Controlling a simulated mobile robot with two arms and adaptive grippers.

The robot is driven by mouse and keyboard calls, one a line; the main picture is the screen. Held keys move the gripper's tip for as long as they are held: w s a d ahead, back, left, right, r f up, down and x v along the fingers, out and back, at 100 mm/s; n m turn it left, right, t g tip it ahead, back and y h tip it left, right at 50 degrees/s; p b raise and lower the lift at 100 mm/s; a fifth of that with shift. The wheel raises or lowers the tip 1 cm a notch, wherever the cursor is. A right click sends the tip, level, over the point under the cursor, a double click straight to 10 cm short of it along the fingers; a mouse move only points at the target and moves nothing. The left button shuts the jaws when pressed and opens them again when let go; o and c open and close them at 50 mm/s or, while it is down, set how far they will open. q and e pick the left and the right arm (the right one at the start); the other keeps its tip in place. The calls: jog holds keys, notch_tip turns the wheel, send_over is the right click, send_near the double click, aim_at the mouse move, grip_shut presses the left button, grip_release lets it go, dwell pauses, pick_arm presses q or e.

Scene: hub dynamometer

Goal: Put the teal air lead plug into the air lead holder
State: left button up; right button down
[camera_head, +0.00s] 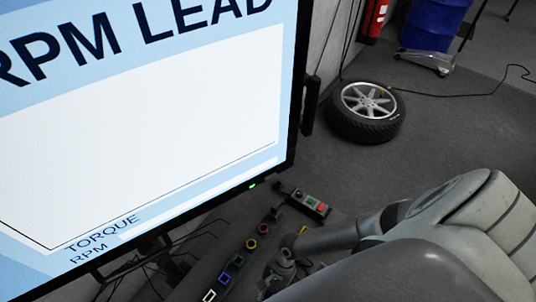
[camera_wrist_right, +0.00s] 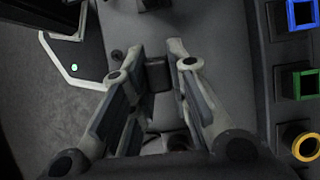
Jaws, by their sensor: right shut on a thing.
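My right gripper (camera_wrist_right: 160,52) points along the grey console top in the right wrist view. Its two fingers are closed on a small dark block (camera_wrist_right: 157,76) between them. No teal shows on this block, so I cannot tell whether it is the air lead plug. I cannot make out the air lead holder for certain. In the head view, my right arm comes in from the lower right and hides part of the console. My left gripper is in neither view.
Colour-framed sockets line the console: blue (camera_wrist_right: 302,14), green (camera_wrist_right: 303,84) and yellow (camera_wrist_right: 307,147), with a red one (camera_head: 264,229) in the head view. A button box (camera_head: 308,204) lies beyond. A large screen (camera_head: 150,120) fills the left. A wheel (camera_head: 366,110) lies on the floor.

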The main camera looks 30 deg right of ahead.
jog(key=shift+f+b, duration=0.8)
jog(key=shift+f, duration=0.3)
jog(key=shift+r, duration=0.1)
jog(key=c, duration=1.3)
grip_release()
jog(key=shift+d+r, duration=0.1)
jog(key=v, duration=1.1)
jog(key=shift+d+r, duration=0.15)
jog(key=shift+r, duration=0.2)
